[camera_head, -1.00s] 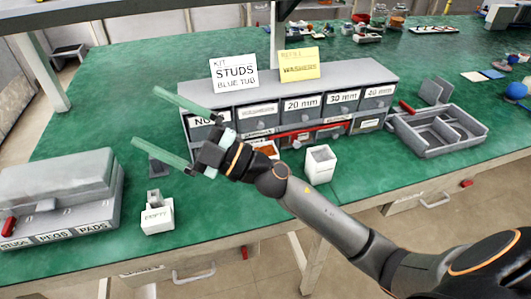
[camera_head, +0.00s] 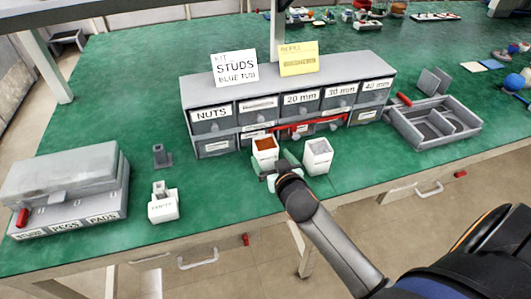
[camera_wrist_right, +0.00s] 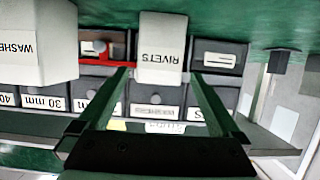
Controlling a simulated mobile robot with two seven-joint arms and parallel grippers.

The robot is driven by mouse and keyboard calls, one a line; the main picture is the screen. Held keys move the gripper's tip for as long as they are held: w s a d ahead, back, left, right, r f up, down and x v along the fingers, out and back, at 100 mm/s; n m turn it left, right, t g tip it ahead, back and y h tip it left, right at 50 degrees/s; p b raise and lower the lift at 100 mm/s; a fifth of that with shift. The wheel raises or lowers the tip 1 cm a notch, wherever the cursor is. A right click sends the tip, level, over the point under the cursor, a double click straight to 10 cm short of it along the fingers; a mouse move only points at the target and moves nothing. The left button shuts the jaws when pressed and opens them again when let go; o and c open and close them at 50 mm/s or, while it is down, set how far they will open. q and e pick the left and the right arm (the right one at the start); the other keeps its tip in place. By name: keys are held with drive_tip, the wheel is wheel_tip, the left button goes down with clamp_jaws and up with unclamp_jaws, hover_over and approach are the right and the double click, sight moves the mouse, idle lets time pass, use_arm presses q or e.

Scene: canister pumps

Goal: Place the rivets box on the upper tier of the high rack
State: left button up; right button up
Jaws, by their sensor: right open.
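The rivets box (camera_head: 265,150) is a small white open-topped box with orange-brown contents, upright on the green bench in front of the drawer cabinet. Its RIVETS label shows upside down in the right wrist view (camera_wrist_right: 160,50). My right gripper (camera_head: 279,168) is low at the near side of this box. In the wrist view its open green fingers (camera_wrist_right: 160,76) point toward the box, one to each side; contact cannot be told. My left gripper is not in view. I cannot tell for sure which structure is the high rack; a grey beam (camera_head: 100,20) crosses overhead.
The WASHERS box (camera_head: 318,156) stands close on the right. Behind is the grey drawer cabinet (camera_head: 290,78) with a red bar (camera_head: 308,125) and two cards on top. Bench between EMPTY box and rivets box is clear.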

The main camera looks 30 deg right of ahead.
sight(266, 147)
drive_tip(key=shift+r+x, duration=0.2)
drive_tip(key=shift+x, duration=3.05)
drive_tip(key=shift+w, duration=0.1)
drive_tip(key=c, duration=1.5)
clamp_jaws()
drive_tip(key=shift+r, duration=0.15)
